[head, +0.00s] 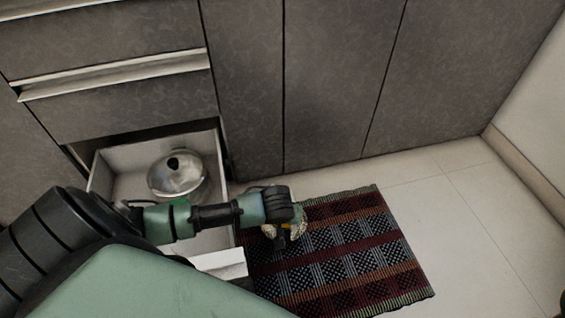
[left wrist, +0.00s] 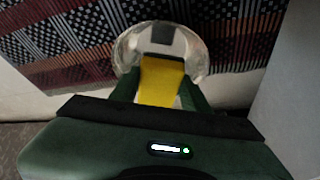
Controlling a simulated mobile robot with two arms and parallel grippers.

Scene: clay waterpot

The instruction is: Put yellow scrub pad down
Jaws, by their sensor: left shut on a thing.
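The yellow scrub pad (left wrist: 161,82) shows in the left wrist view, between the fingers of my left gripper (left wrist: 160,92). The gripper is shut on it. A round, glassy, pale thing surrounds the far end of the pad in that view; I cannot tell whether it touches the pad. In the head view my left gripper (head: 284,236) points down over the left part of the woven rug, with a pale rounded edge beside it. The pad is mostly hidden there by my arm.
An open drawer (head: 124,160) holds a shiny metal round vessel (head: 177,177); my left arm crosses over it. The patterned rug (head: 355,250) lies on the tiled floor (head: 470,210). Grey cabinets (head: 330,80) stand behind.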

